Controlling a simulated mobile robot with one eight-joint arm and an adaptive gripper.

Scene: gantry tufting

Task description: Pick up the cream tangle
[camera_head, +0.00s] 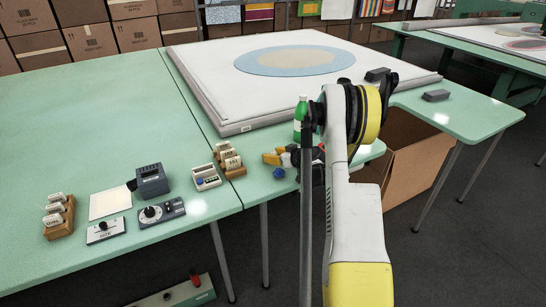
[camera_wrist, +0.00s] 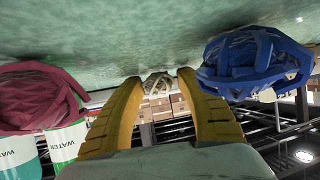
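The cream tangle (camera_wrist: 158,84) shows small in the wrist view, in the gap between the fingertips of my gripper (camera_wrist: 160,78) and seemingly beyond them. The two yellow fingers are apart, with nothing visibly clamped between them. A blue tangle (camera_wrist: 255,62) is close beside the right finger, and a dark pink tangle (camera_wrist: 42,95) lies to the left. In the head view my gripper is low at the table's front edge, partly hidden by my arm. The blue tangle (camera_head: 279,172) shows there too; I cannot clearly make out the cream one.
A green bottle (camera_head: 300,116) stands behind the gripper area. A white frame (camera_head: 225,98) with a round blue and beige piece lies behind. Stamp racks (camera_head: 231,160), a control box (camera_head: 161,212) and a dark device (camera_head: 151,181) stand left. A cardboard box (camera_head: 418,165) is at right below.

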